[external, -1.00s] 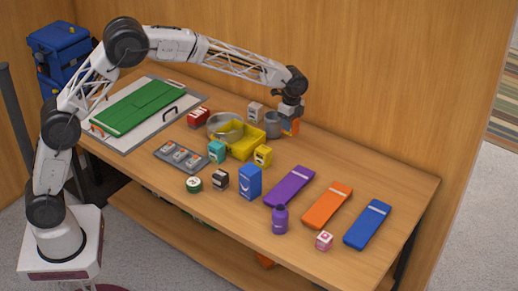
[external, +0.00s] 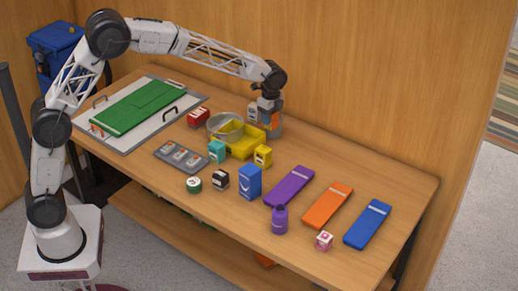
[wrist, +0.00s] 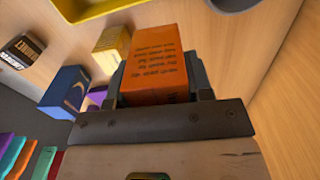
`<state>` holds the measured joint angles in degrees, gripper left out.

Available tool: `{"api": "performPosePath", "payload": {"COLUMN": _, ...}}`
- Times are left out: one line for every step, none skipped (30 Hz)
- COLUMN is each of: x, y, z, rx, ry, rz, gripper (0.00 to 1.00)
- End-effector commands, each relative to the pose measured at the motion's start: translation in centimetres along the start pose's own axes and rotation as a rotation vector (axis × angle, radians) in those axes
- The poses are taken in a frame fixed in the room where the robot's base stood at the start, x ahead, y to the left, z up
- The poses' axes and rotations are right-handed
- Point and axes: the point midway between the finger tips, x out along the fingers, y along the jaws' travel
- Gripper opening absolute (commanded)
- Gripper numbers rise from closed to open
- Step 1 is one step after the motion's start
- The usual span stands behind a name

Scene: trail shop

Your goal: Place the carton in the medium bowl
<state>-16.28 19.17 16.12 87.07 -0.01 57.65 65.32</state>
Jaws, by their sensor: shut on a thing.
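My gripper (wrist: 160,88) is shut on an orange carton (wrist: 156,62) with dark print, seen between the fingers in the wrist view. A silver bowl (external: 219,119) stands further left, behind the yellow bin. A grey rim (wrist: 235,4) shows at the top of the wrist view. I cannot tell which bowl is the medium one.
The yellow bin (external: 233,151) stands close left of my gripper. Purple, orange and blue flat pieces lie to the right.

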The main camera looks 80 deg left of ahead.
Motion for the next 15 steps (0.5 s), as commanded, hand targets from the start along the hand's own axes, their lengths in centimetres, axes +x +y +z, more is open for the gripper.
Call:
{"api": "performPosePath", "payload": {"x": -0.3, "y": 0.6, "z": 1.3, "rx": -0.006, "ry": 0.001, "rz": -0.001, "gripper": 0.20}}
{"api": "performPosePath", "payload": {"x": -0.4, "y": 1.0, "z": 2.0, "rx": -0.008, "ry": 0.001, "rz": -0.001, "gripper": 0.20}}
{"api": "performPosePath", "payload": {"x": -0.5, "y": 1.5, "z": 2.9, "rx": -0.010, "ry": 0.000, "rz": -0.001, "gripper": 0.20}}
{"api": "performPosePath", "payload": {"x": -0.6, "y": 1.9, "z": 3.5, "rx": -0.012, "ry": 0.000, "rz": -0.001, "gripper": 0.20}}
{"api": "performPosePath", "payload": {"x": -0.7, "y": 2.3, "z": 4.2, "rx": -0.013, "ry": 0.000, "rz": -0.001, "gripper": 0.20}}
{"api": "performPosePath", "payload": {"x": -0.8, "y": 2.8, "z": 5.1, "rx": -0.015, "ry": 0.000, "rz": -0.001, "gripper": 0.20}}
{"api": "performPosePath", "payload": {"x": -0.8, "y": 3.2, "z": 5.7, "rx": -0.017, "ry": 0.001, "rz": -0.001, "gripper": 0.20}}
{"api": "performPosePath", "payload": {"x": -0.8, "y": 3.6, "z": 6.3, "rx": -0.019, "ry": 0.000, "rz": -0.001, "gripper": 0.20}}
{"api": "performPosePath", "payload": {"x": -0.9, "y": 4.2, "z": 7.2, "rx": -0.021, "ry": 0.001, "rz": -0.002, "gripper": 0.20}}
{"api": "performPosePath", "payload": {"x": -1.0, "y": 4.7, "z": 7.8, "rx": -0.023, "ry": 0.001, "rz": -0.001, "gripper": 0.20}}
{"api": "performPosePath", "payload": {"x": -1.0, "y": 5.1, "z": 8.4, "rx": -0.025, "ry": 0.000, "rz": 0.000, "gripper": 0.20}}
{"api": "performPosePath", "payload": {"x": -1.1, "y": 5.7, "z": 9.3, "rx": -0.027, "ry": 0.000, "rz": -0.001, "gripper": 0.20}}
{"api": "performPosePath", "payload": {"x": -1.1, "y": 6.2, "z": 9.9, "rx": -0.029, "ry": 0.000, "rz": 0.000, "gripper": 0.20}}
{"api": "performPosePath", "payload": {"x": -1.1, "y": 6.6, "z": 10.5, "rx": -0.030, "ry": 0.000, "rz": 0.000, "gripper": 0.20}}
{"api": "performPosePath", "payload": {"x": -1.1, "y": 7.2, "z": 11.3, "rx": -0.032, "ry": 0.000, "rz": 0.000, "gripper": 0.20}}
